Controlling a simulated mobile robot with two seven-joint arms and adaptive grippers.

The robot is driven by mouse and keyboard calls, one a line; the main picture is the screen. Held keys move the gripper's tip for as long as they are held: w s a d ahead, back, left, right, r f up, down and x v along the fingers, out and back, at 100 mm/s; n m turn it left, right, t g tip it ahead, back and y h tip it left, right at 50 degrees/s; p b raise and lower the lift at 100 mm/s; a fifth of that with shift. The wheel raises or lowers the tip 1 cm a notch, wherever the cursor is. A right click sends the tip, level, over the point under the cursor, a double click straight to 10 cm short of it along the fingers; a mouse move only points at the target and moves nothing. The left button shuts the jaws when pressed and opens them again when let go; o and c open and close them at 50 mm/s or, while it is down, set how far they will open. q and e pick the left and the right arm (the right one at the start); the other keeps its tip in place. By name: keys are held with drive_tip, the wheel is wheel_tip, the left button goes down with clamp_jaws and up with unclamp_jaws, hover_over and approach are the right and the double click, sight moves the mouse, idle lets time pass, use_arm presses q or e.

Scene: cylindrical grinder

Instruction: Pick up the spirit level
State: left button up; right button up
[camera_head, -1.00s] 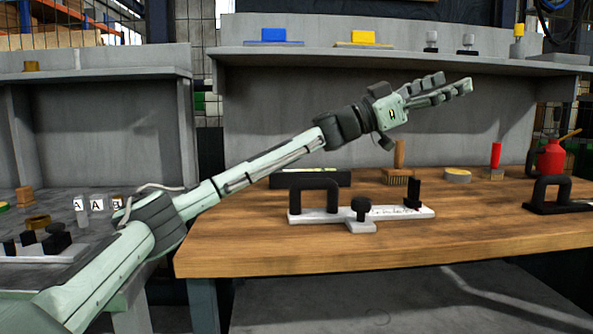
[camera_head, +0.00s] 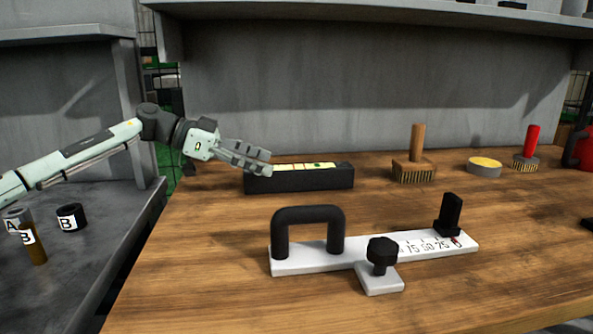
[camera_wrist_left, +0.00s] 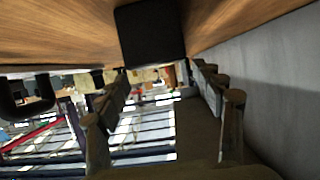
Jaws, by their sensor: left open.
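The spirit level (camera_head: 305,180) is a long black bar with a pale yellow top and a green spot. It lies on the wooden table near the grey back panel. My left gripper (camera_head: 266,163) comes in from the left, with its fingertips at the level's left end, overlapping it in the head view. In the left wrist view the level's dark end face (camera_wrist_left: 150,33) lies ahead of the fingers (camera_wrist_left: 162,80), which are apart with nothing between them. I cannot tell whether they touch the level. My right gripper is not in view.
A white scale fixture (camera_head: 320,262) with a black handle stands in front of the level. A wooden-handled brush (camera_head: 414,172), a yellow-topped tin (camera_head: 485,167) and a red-handled brush (camera_head: 526,160) stand to the right. The grey panel (camera_head: 330,90) rises behind.

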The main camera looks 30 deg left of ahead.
sight(290, 167)
use_arm(q)
drive_tip(key=x, duration=0.7)
drive_tip(key=shift+w, duration=0.3)
clamp_jaws()
drive_tip(key=shift+r, duration=0.25)
